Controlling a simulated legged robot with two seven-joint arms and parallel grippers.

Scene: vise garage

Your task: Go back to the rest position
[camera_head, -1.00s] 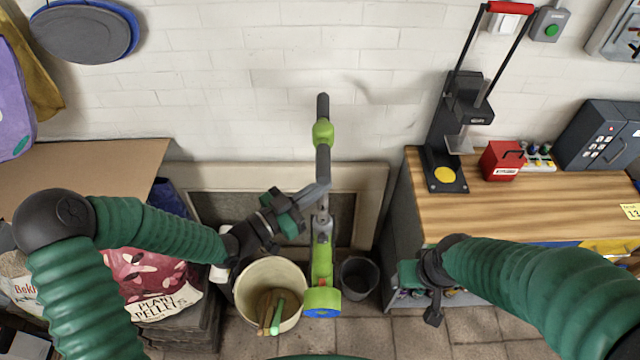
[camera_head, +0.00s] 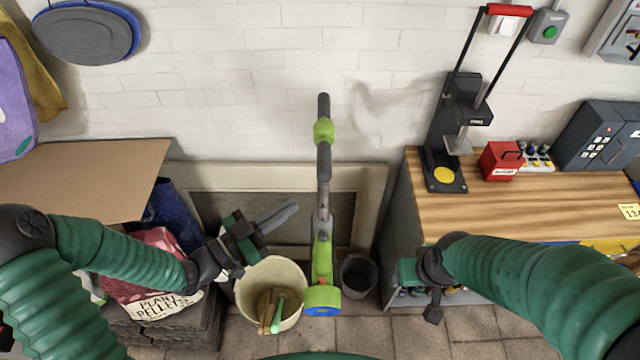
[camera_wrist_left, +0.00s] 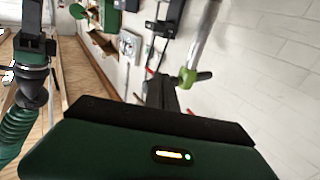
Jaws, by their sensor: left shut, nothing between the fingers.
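My left gripper (camera_head: 282,215) is shut and empty, above the cream bucket (camera_head: 291,323) and to the left of a green and grey upright tool (camera_head: 323,245) with a long handle. A gap shows between the fingers and the tool's shaft. My right gripper (camera_head: 433,308) hangs low beside the left end of the workbench, and its fingers are too small and dark to judge. In the left wrist view, the dark fingers (camera_wrist_left: 162,92) point toward the wall, and the tool's pole (camera_wrist_left: 202,38) shows at upper right.
The wooden workbench (camera_head: 480,215) with a press (camera_head: 445,180) and a red box (camera_head: 501,160) stands at right. A dark bucket (camera_head: 358,278) sits on the floor near the tool. A cardboard sheet (camera_head: 80,180) and a plant pellets bag (camera_head: 160,305) lie at left.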

